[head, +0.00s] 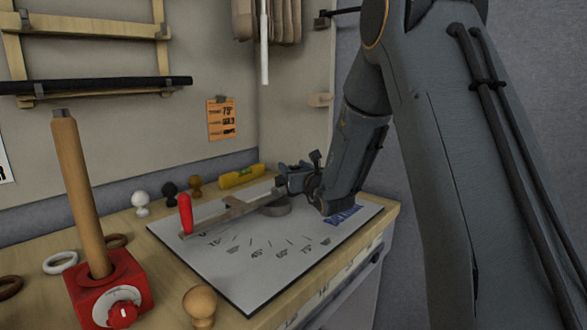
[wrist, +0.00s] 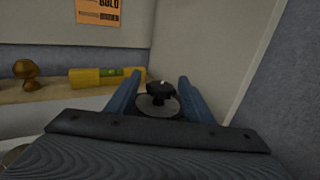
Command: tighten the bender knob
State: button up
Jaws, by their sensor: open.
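The bender is a white plate (head: 262,268) with angle marks, a flat metal lever with a red handle (head: 185,213), and a round grey part (head: 274,208). My gripper (head: 284,182) is at the bender's far right end, low over the plate. In the wrist view, a black knob (wrist: 160,92) on a round grey disc shows between the two blue fingers of my open gripper (wrist: 158,84). A gap shows on each side of the knob, and the fingers do not appear to touch it. In the head view my gripper and arm largely hide this spot.
A yellow level (head: 241,177) lies behind the plate, beside several small ball-topped knobs (head: 169,190). A red box (head: 112,285) with a wooden post and red dial stands front left. A wall is close at right (wrist: 215,60). An orange note (head: 221,119) hangs behind.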

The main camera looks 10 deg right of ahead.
jog(key=shift+s+d, duration=0.2)
jog(key=shift+s, duration=1.1)
jog(key=shift+s+d, duration=0.15)
jog(key=shift+s, duration=1.1)
jog(key=shift+s+d, duration=0.2)
jog(key=shift+s, duration=1.1)
